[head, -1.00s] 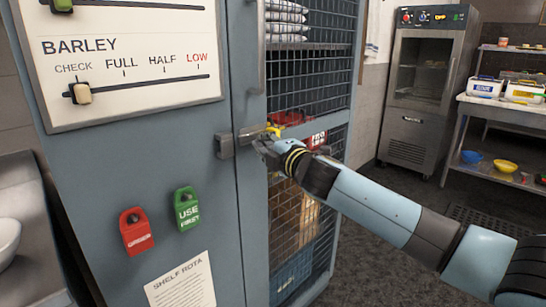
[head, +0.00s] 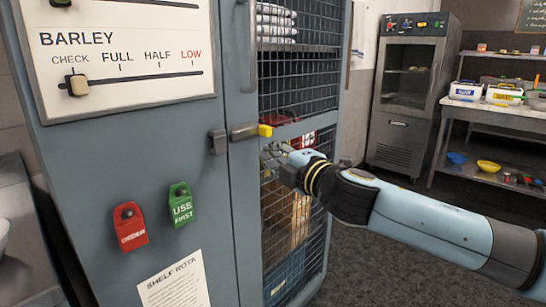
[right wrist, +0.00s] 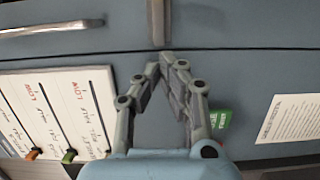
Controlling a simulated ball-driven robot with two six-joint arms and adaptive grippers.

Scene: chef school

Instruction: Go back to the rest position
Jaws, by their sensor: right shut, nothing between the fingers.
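My right gripper (head: 272,158) is in front of the mesh door of the cabinet, just below the latch bar (head: 243,132) with its yellow end (head: 265,130). A small gap shows between the gripper and the latch. In the right wrist view the fingers (right wrist: 168,62) come together at their tips, shut with nothing between them, and the grey-blue cabinet (right wrist: 240,70) lies behind them. My right arm comes in from the lower right. My left gripper is not in view.
The solid cabinet panel carries the barley board (head: 125,100), a red tag (head: 131,228), a green tag (head: 181,207) and a shelf rota sheet (head: 175,283). A steel fridge cabinet (head: 405,100) and a shelf rack (head: 500,121) stand at the back right. Dark floor (head: 370,260) is clear below my arm.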

